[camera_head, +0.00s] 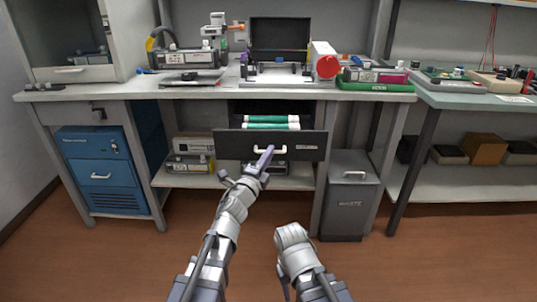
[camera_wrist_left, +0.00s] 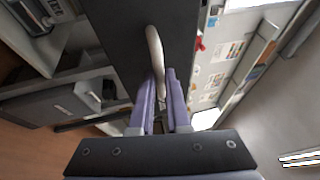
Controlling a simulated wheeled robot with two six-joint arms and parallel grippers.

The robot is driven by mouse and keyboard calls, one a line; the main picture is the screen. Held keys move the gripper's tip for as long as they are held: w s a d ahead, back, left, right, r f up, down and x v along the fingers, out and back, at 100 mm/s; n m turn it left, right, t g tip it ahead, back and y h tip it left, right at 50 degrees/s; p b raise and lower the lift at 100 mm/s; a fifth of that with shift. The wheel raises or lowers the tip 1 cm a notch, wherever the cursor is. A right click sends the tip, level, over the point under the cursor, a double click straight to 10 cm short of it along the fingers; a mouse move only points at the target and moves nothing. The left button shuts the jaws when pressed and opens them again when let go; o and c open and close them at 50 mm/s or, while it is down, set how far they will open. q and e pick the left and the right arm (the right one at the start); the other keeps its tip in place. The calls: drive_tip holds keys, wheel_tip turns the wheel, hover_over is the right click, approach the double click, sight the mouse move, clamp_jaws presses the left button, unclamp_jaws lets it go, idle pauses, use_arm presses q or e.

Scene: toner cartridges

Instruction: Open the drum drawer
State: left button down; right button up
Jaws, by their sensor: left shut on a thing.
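The drum drawer (camera_head: 228,147) has a dark front and stands pulled out under the workbench, with green-and-white drums (camera_head: 270,122) showing inside. Its pale bar handle (camera_head: 283,155) is on the front. My left gripper (camera_head: 267,153) is at the handle, its purple fingers shut on it. In the left wrist view the handle (camera_wrist_left: 154,45) runs down between the two fingertips (camera_wrist_left: 160,76), against the dark drawer front (camera_wrist_left: 118,28). My right gripper (camera_head: 290,234) is low in front of the bench, away from the drawer; its fingers cannot be made out.
A blue cabinet (camera_head: 100,175) stands under the bench at left, and a grey waste bin (camera_head: 349,195) stands right of the drawer. A lower shelf (camera_head: 295,178) holds cartridges. The bench top (camera_head: 120,92) carries cartridges and devices. The floor in front is clear.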

use_arm(q)
drive_tip(key=c, duration=0.9)
unclamp_jaws()
